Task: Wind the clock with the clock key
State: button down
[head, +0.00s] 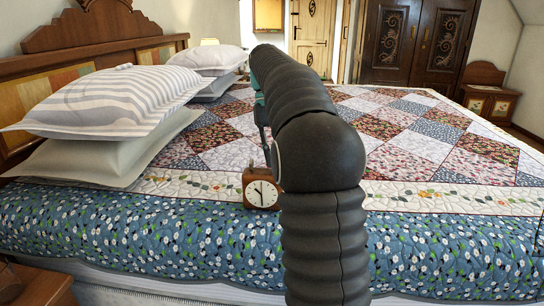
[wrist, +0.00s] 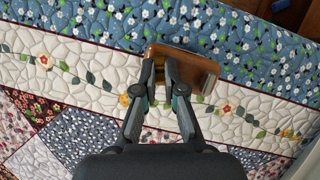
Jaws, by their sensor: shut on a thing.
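The clock (head: 261,191) is a small brown wooden box with a round white face and dark hands. It stands upright on the bed near its front edge, face towards the head camera. In the wrist view I see the clock (wrist: 200,70) from above. My gripper (wrist: 161,62) comes down at the clock's back side, towards its left end in the wrist view. Its fingers are close together on a small thing, mostly hidden between them, which appears to be the clock key. No separate key shows elsewhere. In the head view my arm hides most of the gripper.
The bed's patchwork quilt (head: 430,195) spreads around the clock and is largely clear. Striped pillows (head: 110,98) lie on the left by the wooden headboard (head: 100,25). A dark carved armoire (head: 415,45) and a wooden door (head: 312,35) stand at the back.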

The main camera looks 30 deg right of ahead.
jog(key=m+y, duration=0.1)
jog(key=m, duration=0.2)
jog(key=m+t+y, duration=0.1)
jog(key=m, duration=0.2)
jog(key=shift+s+d, duration=0.15)
jog(key=shift+d, duration=0.05)
jog(key=m+t, duration=0.1)
jog(key=m, duration=0.2)
jog(key=m+t+y, duration=0.1)
jog(key=m, duration=0.2)
jog(key=shift+s+d, duration=0.1)
jog(key=shift+s, duration=0.1)
jog(key=shift+s+m+t, duration=0.1)
jog(key=shift+m+t, duration=0.4)
jog(key=shift+m, duration=0.7)
jog(key=shift+s+m+t, duration=0.1)
jog(key=shift+m+t, duration=0.4)
jog(key=shift+m, duration=0.7)
jog(key=shift+m, duration=0.4)
jog(key=shift+s+m+t+h, duration=0.1)
jog(key=shift+m+t+h, duration=0.3)
jog(key=shift+m, duration=1)
jog(key=shift+s+m+t+h, duration=0.1)
jog(key=shift+m+t, duration=0.6)
jog(key=shift+m, duration=0.7)
jog(key=c, duration=1.3)
grip_release()
jog(key=shift+o, duration=0.2)
jog(key=shift+r, duration=0.1)
